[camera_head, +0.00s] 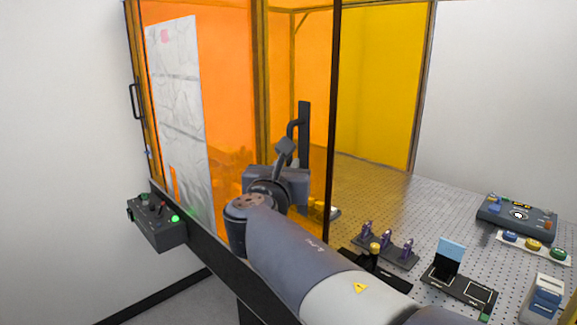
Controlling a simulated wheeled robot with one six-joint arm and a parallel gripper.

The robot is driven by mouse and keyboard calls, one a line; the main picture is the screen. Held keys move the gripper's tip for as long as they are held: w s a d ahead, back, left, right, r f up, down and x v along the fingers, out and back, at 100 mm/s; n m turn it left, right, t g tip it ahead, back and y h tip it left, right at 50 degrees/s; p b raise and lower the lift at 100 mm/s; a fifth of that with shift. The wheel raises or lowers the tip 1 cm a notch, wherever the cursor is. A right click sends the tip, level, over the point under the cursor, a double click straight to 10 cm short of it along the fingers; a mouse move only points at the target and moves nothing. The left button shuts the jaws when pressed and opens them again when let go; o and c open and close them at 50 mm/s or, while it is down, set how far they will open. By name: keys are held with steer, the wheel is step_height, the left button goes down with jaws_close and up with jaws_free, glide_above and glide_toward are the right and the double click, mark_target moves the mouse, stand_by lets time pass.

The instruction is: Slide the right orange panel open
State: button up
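The right orange panel (316,75) is a see-through sheet with a dark vertical edge on its right side. To the right of that edge the enclosure is uncovered and the table shows directly. A black upright bar with a curved handle (304,130) stands at the panel, just beyond my wrist. My arm reaches in from the lower right. My gripper (287,146) is at the handle's lower left, seen from behind. Its fingertips are small and partly hidden, so I cannot tell whether they touch or hold the handle.
A left orange panel (228,75) carries a white sheet (178,110). A control box (158,225) with a green light juts out at the left. The perforated table (425,205) holds purple-topped posts (386,240), a blue-plated fixture (451,258) and a dark device (517,214) at right.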

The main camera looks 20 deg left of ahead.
steer(key=s+d+b, duration=0.1)
steer(key=s, duration=0.7)
steer(key=shift+s+d+b, duration=0.25)
steer(key=shift+d+b, duration=0.1)
steer(key=shift+b, duration=0.05)
steer(key=shift+w, duration=0.1)
steer(key=w+p, duration=0.1)
steer(key=w, duration=0.2)
steer(key=w+a+p, duration=0.1)
steer(key=w, duration=0.2)
steer(key=w+a, duration=0.1)
steer(key=w, duration=0.2)
steer(key=shift+w+p, duration=0.4)
steer(key=shift+w, duration=0.4)
steer(key=shift+s+d, duration=0.15)
steer(key=shift+d, duration=0.15)
steer(key=shift+a, duration=0.1)
